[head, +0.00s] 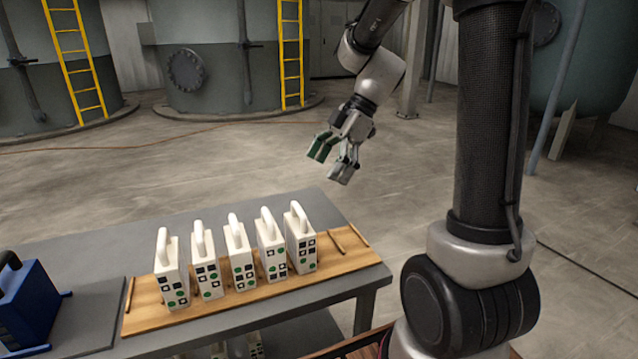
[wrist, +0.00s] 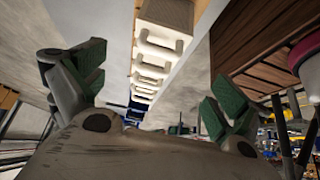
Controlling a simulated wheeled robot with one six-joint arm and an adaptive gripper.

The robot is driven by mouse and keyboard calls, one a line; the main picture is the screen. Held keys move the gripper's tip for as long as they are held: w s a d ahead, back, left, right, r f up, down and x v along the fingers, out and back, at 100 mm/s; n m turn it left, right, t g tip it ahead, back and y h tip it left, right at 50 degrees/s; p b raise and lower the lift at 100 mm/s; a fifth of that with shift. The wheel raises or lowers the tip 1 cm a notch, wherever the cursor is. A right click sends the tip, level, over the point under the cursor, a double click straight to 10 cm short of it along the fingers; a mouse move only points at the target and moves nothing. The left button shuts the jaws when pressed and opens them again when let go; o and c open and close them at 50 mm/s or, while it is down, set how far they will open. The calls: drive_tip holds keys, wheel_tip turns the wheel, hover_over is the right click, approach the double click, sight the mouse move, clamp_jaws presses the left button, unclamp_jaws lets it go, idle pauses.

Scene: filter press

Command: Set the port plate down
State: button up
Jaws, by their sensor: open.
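Several white plates with arched handles stand upright in a row on a wooden board (head: 205,312); their front edges carry black squares and green dots. The rightmost plate (head: 300,240) stands left of two thin wooden strips (head: 348,237). I cannot tell which one the task calls the port plate. My gripper (head: 331,160) is open and empty, in the air above and beyond the right end of the table, clear of the plates. In the wrist view the row of white plates (wrist: 163,45) shows between and beyond the green-padded fingers of my gripper (wrist: 145,95).
The board lies on a grey table (head: 85,265). A blue block with a black handle (head: 30,305) stands at the table's left. Board space by the strips at the right end is bare. Tanks (head: 215,70) with yellow ladders stand far back, with open floor before them.

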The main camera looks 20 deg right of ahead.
drive_tip(key=s+d+r+m+t+h, duration=0.1)
drive_tip(key=s+d+r+m+h, duration=0.1)
drive_tip(key=s+m, duration=0.4)
drive_tip(key=s+d+r+m+t+h, duration=0.1)
drive_tip(key=s+d+m+t+h, duration=0.1)
drive_tip(key=s+m, duration=0.4)
drive_tip(key=s+d+r+m+t+h, duration=0.1)
drive_tip(key=s+d+r+m+h, duration=0.1)
drive_tip(key=s+d+m, duration=0.2)
drive_tip(key=shift+s+d+r+m+h, duration=0.35)
drive_tip(key=shift+s+m, duration=0.65)
drive_tip(key=shift+s, duration=0.5)
